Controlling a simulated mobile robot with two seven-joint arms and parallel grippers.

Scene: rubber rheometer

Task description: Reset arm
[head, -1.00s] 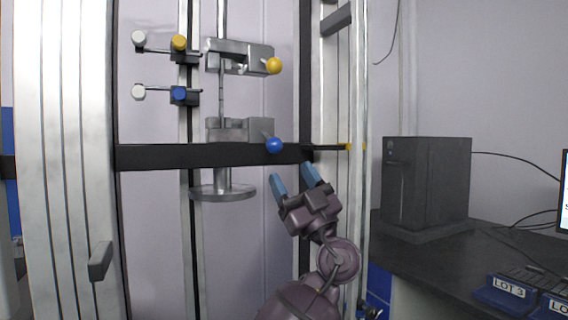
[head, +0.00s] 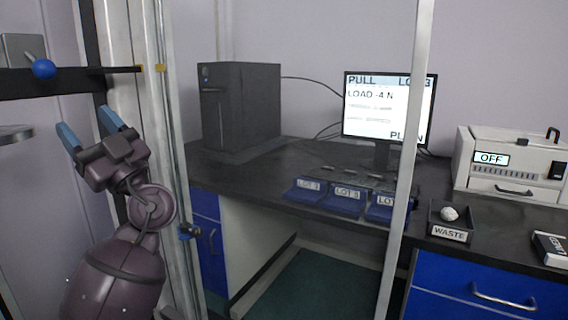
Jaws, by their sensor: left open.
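My left gripper (head: 90,134) is in the head view at the left, with its two blue fingertips apart and nothing between them. It is raised in front of the testing frame's upright (head: 152,90), below and right of the blue ball knob (head: 43,69) on the dark crossbar (head: 65,84). It looks apart from the knob and from the round plate (head: 14,134) at the left edge. My right gripper is not in view.
A dark bench (head: 330,165) carries a black computer tower (head: 240,110), a monitor (head: 388,105) reading "LOAD -4 N", blue lot trays (head: 345,200), a waste tray (head: 450,235) and a white unit (head: 512,160) marked OFF. A thin pale post (head: 405,170) stands in front.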

